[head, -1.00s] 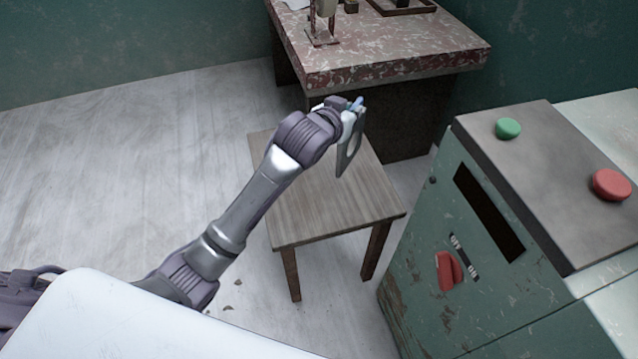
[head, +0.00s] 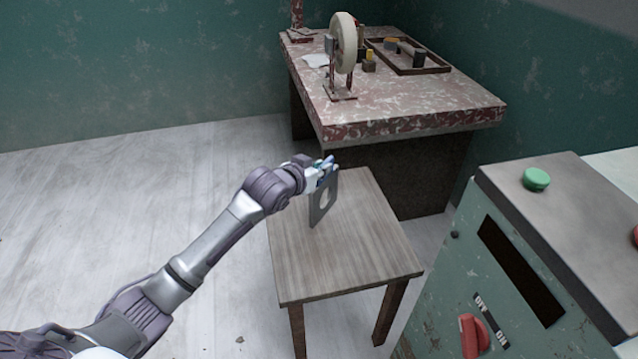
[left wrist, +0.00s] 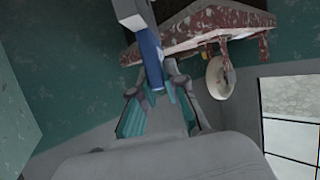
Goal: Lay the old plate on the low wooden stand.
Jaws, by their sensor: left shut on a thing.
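The old plate (head: 316,212) is a thin, flat grey piece with a pale round opening or patch. It hangs nearly upright from my left gripper (head: 326,172), which is shut on it at its upper end. The low wooden stand (head: 345,255) has a square, plank-grained top and is beneath the plate. I cannot tell whether the plate's lower edge touches the stand top. In the left wrist view, the teal-padded fingers of my left gripper (left wrist: 160,100) close around a blue part. My right gripper is not in view.
A red-and-white mottled table (head: 400,115) stands behind the stand, with a pale wheel (head: 343,43) and a tray (head: 440,67) on it. A green machine cabinet (head: 470,270) with buttons stands to the right. The stand top is otherwise bare.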

